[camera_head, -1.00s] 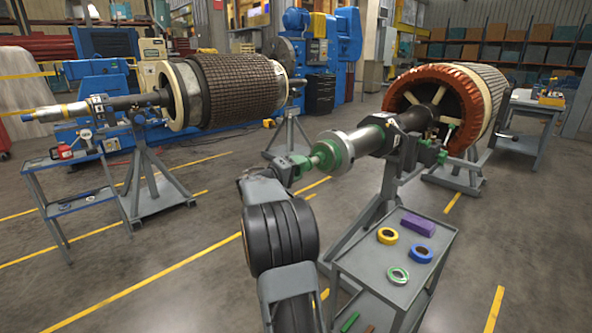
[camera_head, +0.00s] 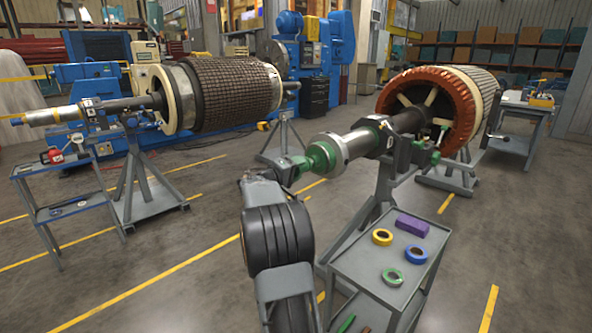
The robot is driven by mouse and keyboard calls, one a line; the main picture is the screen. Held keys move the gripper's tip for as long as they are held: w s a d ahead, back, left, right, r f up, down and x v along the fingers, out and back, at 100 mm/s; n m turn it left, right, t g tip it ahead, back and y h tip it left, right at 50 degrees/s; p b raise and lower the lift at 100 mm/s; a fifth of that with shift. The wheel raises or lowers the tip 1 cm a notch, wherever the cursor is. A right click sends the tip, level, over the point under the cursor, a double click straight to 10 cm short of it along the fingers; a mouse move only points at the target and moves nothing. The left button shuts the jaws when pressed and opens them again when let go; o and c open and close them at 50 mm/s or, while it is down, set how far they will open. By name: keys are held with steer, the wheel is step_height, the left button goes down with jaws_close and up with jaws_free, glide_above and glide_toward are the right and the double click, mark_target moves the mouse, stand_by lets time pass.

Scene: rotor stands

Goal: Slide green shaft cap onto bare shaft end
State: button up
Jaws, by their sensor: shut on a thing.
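The green shaft cap (camera_head: 320,156) is at the left end of the silver shaft (camera_head: 356,144) in the middle of the head view. My gripper (camera_head: 303,164) is shut on the cap's outer left end. The cap lines up roughly with the shaft, and its right side meets the pale shaft-end rim in the picture. I cannot tell whether it touches the rim or sits just short of it. The shaft runs back through a grey stand (camera_head: 392,160) with green clamps into the orange-wound stator (camera_head: 455,100). The jaw tips are small and partly hidden.
A grey cart (camera_head: 352,262) stands below the shaft, with yellow tape (camera_head: 382,237), blue tape (camera_head: 416,254), green tape (camera_head: 392,277) and a purple block (camera_head: 412,226). Another rotor (camera_head: 225,92) rests on stands at left. The floor between is clear.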

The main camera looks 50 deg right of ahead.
steer(key=shift+d, duration=0.45)
steer(key=shift+d+b, duration=0.3)
stand_by(0.8)
steer(key=o, duration=1.3)
steer(key=shift+c, duration=0.2)
steer(key=a+b, duration=0.4)
steer(key=a, duration=0.5)
steer(key=shift+w, duration=0.25)
stand_by(0.6)
